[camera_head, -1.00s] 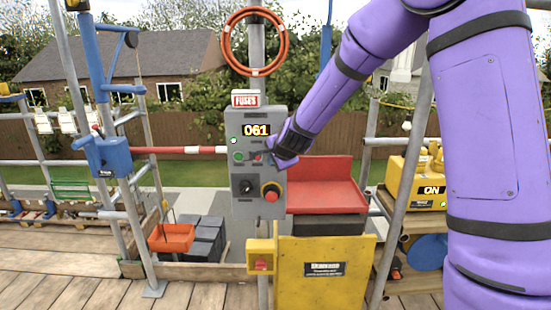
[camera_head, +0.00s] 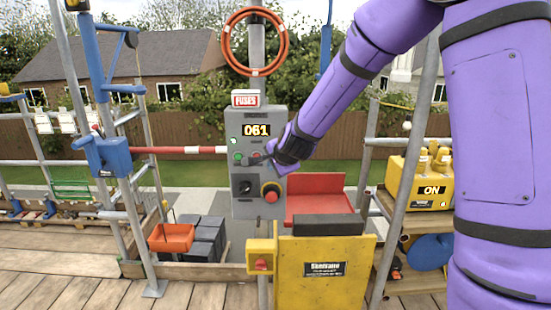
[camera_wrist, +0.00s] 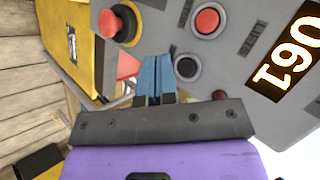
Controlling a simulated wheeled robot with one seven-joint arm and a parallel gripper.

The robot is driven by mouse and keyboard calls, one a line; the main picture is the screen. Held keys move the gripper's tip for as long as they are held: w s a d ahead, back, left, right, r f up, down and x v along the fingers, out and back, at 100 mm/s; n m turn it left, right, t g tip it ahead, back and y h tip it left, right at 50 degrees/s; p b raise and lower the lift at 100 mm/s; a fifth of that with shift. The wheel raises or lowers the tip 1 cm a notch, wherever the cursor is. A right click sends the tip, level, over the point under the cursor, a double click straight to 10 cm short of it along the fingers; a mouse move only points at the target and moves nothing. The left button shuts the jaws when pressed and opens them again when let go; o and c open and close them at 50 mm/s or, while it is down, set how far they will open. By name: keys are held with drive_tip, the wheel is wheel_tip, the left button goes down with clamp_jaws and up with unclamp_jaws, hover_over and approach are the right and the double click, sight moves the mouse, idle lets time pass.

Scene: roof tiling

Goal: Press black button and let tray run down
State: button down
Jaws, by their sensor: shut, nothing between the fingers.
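The grey control box (camera_head: 243,205) stands on a post with its display (camera_head: 256,130) reading 061. In the wrist view the black button (camera_wrist: 187,67) sits beside a red button (camera_wrist: 207,20). My gripper (camera_wrist: 161,62) is shut and empty, its blue fingertips just beside the black button; whether they touch the box I cannot tell. In the head view my gripper (camera_head: 262,158) is in front of the button row and hides the black button. The red tray (camera_head: 317,183) is behind the yellow panel, to the right of the box.
A yellow panel (camera_head: 350,285) stands below the tray. A red-and-yellow stop button (camera_head: 270,192) and a dark rotary switch (camera_head: 245,188) are lower on the box. Metal scaffold poles (camera_head: 405,190) stand to the right. A yellow unit (camera_head: 428,188) reads ON.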

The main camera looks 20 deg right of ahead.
drive_tip(key=s, duration=0.1)
drive_tip(key=s+a, duration=0.1)
drive_tip(key=s, duration=0.1)
idle(0.9)
drive_tip(key=s+r+n+g, duration=0.1)
drive_tip(key=s+r+n, duration=0.4)
drive_tip(key=s+r, duration=0.2)
drive_tip(key=s+d+r+n+g, duration=0.1)
drive_tip(key=s+d+r+n, duration=0.1)
drive_tip(key=s, duration=0.7)
drive_tip(key=s+d+r+n+g, duration=0.1)
drive_tip(key=s+d+r+n, duration=0.1)
drive_tip(key=s, duration=0.8)
drive_tip(key=s+d+r+n+g, duration=0.1)
drive_tip(key=s+d+r+n, duration=0.2)
drive_tip(key=s, duration=0.6)
drive_tip(key=d+n, duration=0.1)
drive_tip(key=n, duration=0.1)
drive_tip(key=shift+s+n+g+h, duration=0.25)
drive_tip(key=shift+n+g+h, duration=0.05)
drive_tip(key=shift+h, duration=0.1)
idle(1.0)
